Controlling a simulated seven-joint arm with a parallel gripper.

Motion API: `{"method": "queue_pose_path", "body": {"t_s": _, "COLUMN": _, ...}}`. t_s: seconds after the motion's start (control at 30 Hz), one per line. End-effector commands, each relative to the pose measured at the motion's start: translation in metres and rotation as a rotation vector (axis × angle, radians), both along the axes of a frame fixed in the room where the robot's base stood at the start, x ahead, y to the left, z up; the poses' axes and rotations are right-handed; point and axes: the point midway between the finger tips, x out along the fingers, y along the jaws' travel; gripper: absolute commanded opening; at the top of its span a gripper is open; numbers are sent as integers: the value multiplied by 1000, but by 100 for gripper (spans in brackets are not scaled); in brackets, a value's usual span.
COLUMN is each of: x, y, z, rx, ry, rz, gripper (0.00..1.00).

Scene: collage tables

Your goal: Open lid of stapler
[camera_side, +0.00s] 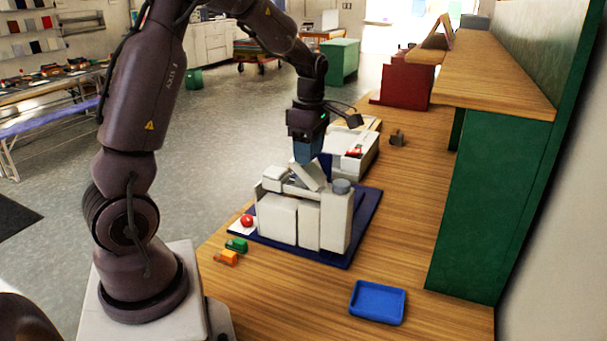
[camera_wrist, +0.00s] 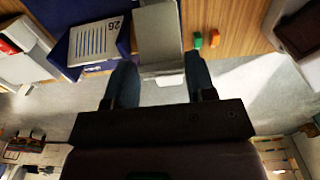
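I cannot pick out a stapler for certain. A pale grey flat piece (camera_side: 311,176) stands tilted on top of a group of white box-shaped parts (camera_side: 283,217). My gripper (camera_side: 307,162) points down just above this piece. In the wrist view, a grey piece with a pale end (camera_wrist: 160,43) lies between the fingers of my gripper (camera_wrist: 160,60). The fingers are spread wide, with visible gaps at their tips. Whether either finger touches the piece is hard to tell.
The white parts stand on a dark blue mat (camera_side: 368,205). A green block (camera_side: 237,245), an orange block (camera_side: 227,257) and a red ball (camera_side: 247,220) are at the left. A blue tray (camera_side: 377,302) sits in front. A green-sided shelf (camera_side: 490,205) bounds the right.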

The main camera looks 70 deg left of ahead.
Motion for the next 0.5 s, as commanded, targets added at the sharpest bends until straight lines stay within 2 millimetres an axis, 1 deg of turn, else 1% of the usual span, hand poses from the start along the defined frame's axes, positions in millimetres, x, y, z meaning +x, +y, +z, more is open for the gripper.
{"method": "queue_pose_path", "body": {"t_s": 0.2, "x": 7, "y": -9, "z": 1, "rx": 29, "ry": 35, "rz": -5, "gripper": 46}}
{"method": "queue_pose_path", "body": {"t_s": 0.5, "x": 8, "y": -9, "z": 2, "rx": 35, "ry": 40, "rz": -3, "gripper": 46}}
